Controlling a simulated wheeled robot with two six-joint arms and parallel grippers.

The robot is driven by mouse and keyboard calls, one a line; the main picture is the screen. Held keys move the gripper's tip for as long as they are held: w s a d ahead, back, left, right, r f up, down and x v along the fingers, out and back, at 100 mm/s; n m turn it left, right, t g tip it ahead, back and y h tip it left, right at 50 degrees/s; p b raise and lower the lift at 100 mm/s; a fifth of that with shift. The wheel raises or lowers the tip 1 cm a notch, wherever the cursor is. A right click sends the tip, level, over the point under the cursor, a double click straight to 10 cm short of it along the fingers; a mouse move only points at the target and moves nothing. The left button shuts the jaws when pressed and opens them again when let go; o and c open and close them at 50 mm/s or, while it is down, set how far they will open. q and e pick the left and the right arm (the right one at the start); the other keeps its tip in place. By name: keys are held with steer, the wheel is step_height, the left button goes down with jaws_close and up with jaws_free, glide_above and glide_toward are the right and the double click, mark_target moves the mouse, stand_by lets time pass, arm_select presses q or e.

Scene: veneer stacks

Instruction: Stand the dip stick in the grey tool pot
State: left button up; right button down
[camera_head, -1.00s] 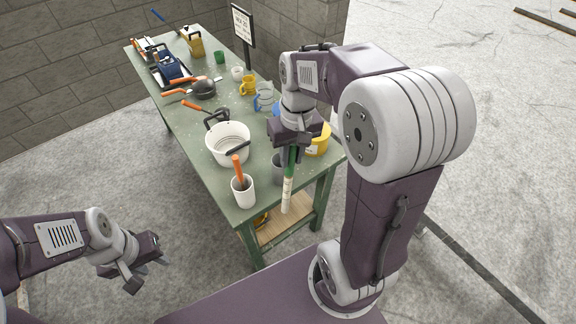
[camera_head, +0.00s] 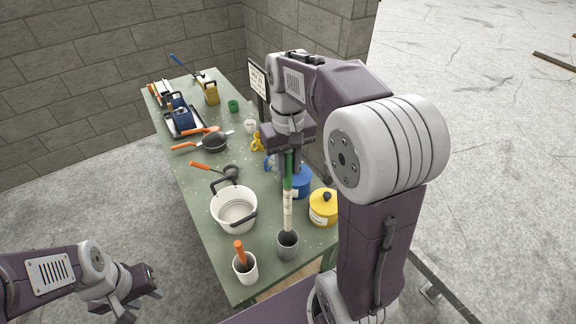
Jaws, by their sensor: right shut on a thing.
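The dip stick (camera_head: 288,208), pale with a green handle (camera_head: 288,172), hangs upright from my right gripper (camera_head: 290,152), which is shut on its handle. The grey tool pot (camera_head: 287,246) stands near the front edge of the green table (camera_head: 261,277). The stick's lower end shows at the back of the pot's rim; I cannot tell whether it is inside, above or behind the pot. My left gripper (camera_head: 139,292) is open and empty, off the table at the lower left.
A white pot with an orange-handled tool (camera_head: 245,266) stands left of the grey pot. A white bucket (camera_head: 233,210) is behind it. A yellow tin (camera_head: 323,207) and a blue tin (camera_head: 300,182) stand to the right. Brushes and trays fill the far end.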

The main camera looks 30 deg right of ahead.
mark_target(288, 202)
steer(key=shift+w+d+f, duration=0.1)
steer(key=shift+w+d, duration=0.05)
steer(key=shift+w, duration=0.1)
step_height(288, 202, down, 13)
steer(key=b, duration=0.9)
steer(key=shift+s+f+b, duration=0.1)
steer(key=shift+s+b, duration=0.05)
steer(key=shift+b, duration=0.25)
steer(key=shift+f+b, duration=0.5)
steer(key=shift+f, duration=0.35)
